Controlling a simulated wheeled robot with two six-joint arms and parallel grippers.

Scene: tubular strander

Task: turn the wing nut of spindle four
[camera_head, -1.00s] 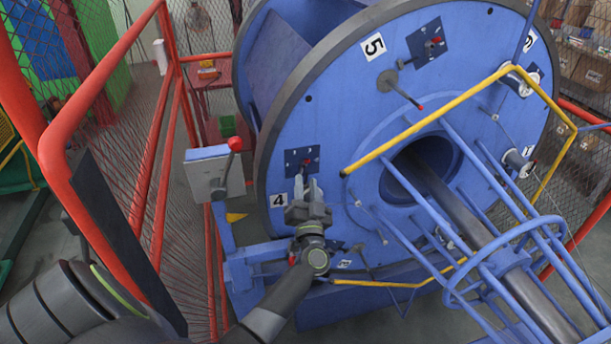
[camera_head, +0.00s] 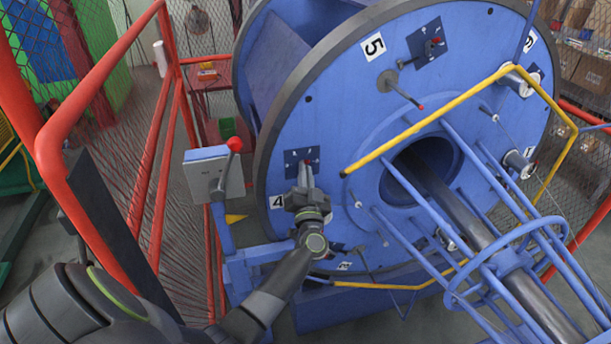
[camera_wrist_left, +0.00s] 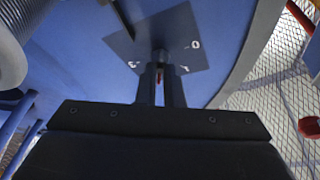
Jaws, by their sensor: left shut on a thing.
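The big blue disc (camera_head: 330,110) carries a white "4" label (camera_head: 277,201) at its lower left. Just above that label is the dark square plate of spindle four (camera_head: 293,160), which also shows in the left wrist view (camera_wrist_left: 185,45) with white marks. My left gripper (camera_head: 306,178) reaches up to this plate. In the left wrist view, its two fingers (camera_wrist_left: 161,80) are close together, shut on the wing nut at the plate's middle. The wing nut is mostly hidden by the fingers. My right gripper is out of view.
A grey box with a red-knobbed lever (camera_head: 235,145) stands left of the disc. A yellow bar (camera_head: 430,121) and blue tubular frame (camera_head: 440,215) jut out on the right. Red railing (camera_head: 100,80) with mesh runs along the left.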

